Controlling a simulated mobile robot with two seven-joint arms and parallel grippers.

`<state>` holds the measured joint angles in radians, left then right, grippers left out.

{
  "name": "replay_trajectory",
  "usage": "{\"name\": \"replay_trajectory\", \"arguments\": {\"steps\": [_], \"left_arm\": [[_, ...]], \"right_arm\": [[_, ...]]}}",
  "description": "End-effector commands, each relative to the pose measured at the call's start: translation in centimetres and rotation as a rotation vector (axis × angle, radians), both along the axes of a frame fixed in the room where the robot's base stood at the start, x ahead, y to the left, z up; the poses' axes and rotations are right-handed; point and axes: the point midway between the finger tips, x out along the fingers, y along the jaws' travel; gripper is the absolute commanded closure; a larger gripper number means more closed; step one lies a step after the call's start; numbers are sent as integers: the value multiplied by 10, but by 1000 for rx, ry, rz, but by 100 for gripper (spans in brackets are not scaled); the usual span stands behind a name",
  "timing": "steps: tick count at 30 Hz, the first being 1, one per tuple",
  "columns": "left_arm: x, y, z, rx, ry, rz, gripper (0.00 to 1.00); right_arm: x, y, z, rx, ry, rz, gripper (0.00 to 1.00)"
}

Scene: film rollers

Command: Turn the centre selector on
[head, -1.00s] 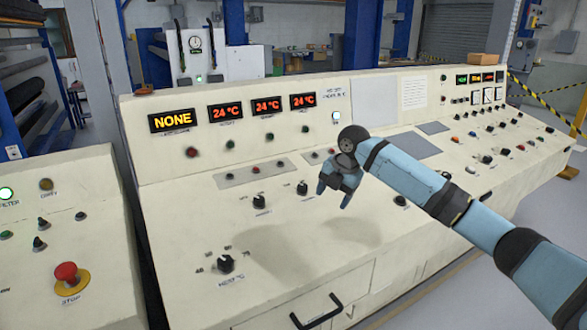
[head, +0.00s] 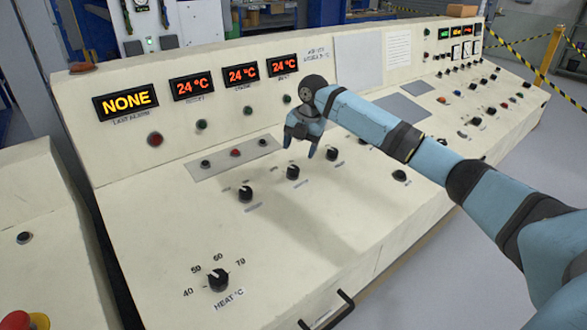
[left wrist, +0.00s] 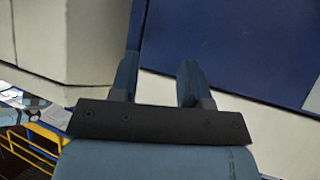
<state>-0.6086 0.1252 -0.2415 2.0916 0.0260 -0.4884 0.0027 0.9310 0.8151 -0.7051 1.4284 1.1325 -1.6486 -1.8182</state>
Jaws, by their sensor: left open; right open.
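Three black selector knobs stand in a slanting row on the cream console: a left one (head: 245,194), a centre one (head: 293,172) and a right one (head: 331,154). Small labels beside them are too small to read. My right gripper (head: 299,153) is open and empty, fingers pointing down, just above and behind the centre knob in the picture. I cannot tell how far it is above the panel; no contact shows. My left gripper (left wrist: 157,72) is open and empty in the left wrist view, away from the knobs.
A heat dial (head: 218,280) sits at the console's front left. A grey strip with buttons (head: 235,153) lies behind the knobs. Displays read NONE (head: 126,101) and 24 °C. A black handle (head: 328,312) juts from the front. A red stop button (head: 22,320) is at lower left.

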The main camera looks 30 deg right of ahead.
Motion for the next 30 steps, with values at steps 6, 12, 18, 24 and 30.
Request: {"name": "replay_trajectory", "arguments": {"steps": [6, 12, 18, 24, 30], "left_arm": [[0, 0, -3, 1, -6, -3, 57], [1, 0, -3, 3, -9, -4, 57], [0, 0, -3, 5, -10, -5, 57], [0, 0, -3, 5, -10, -5, 57], [0, -1, -3, 5, -9, -5, 57]], "right_arm": [[7, 6, -47, 0, 3, 0, 35], [11, 9, -70, 0, 1, 0, 35], [13, 10, -77, 0, -1, 1, 35], [13, 9, -77, 0, 0, 1, 35], [13, 9, -77, 0, 0, 1, 79]]}}
